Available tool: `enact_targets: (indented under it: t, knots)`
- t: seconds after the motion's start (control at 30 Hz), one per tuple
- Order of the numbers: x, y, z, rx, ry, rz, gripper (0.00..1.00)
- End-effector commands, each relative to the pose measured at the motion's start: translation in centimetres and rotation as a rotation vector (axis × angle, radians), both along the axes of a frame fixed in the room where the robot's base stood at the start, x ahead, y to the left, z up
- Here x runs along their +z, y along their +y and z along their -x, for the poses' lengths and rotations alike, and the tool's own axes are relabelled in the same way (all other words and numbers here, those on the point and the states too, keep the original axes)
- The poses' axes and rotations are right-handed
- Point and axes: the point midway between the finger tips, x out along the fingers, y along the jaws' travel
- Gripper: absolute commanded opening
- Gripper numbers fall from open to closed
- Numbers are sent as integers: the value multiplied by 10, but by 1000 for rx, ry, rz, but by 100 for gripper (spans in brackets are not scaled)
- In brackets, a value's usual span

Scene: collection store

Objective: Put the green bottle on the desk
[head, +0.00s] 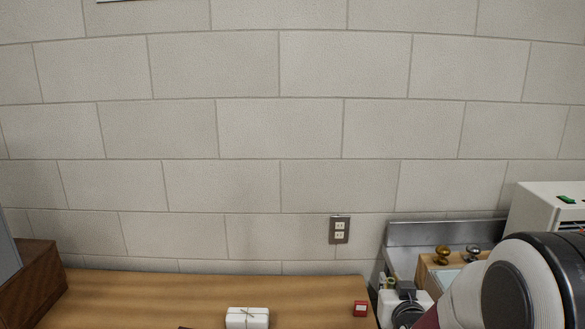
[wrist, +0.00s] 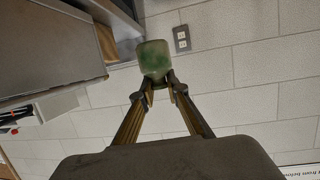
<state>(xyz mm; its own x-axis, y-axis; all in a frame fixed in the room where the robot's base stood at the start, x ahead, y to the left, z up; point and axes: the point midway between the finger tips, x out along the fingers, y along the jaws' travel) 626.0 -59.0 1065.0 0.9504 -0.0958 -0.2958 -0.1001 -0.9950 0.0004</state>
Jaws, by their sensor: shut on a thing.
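The green bottle (wrist: 153,60) shows in the wrist view as a pale, cloudy green rounded shape at the fingertips. My gripper (wrist: 158,88) is shut on it, one finger on each side of its near end. Only part of the bottle shows. The desk (head: 150,292) is a wooden top along the bottom of the head view, left of my arm. My gripper and the bottle are not in the head view.
On the desk are a white tied parcel (head: 248,317), a small red box (head: 360,308) and a brown box (head: 40,283) at the left. A metal-backed counter (head: 440,233) and a white cabinet (head: 545,205) stand right. The wall has an outlet (head: 339,230). Bare desk lies left of the parcel.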

Motion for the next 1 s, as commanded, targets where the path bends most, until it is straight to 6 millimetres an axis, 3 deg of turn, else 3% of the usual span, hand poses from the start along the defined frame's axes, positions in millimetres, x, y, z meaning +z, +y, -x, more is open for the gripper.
enact_targets:
  t: [0.1,0.3,1.0]
  knots:
    - [-16,29,5,48,3,-1,0]
    - [-29,55,12,92,0,0,0]
    - [-32,59,13,100,-2,0,0]
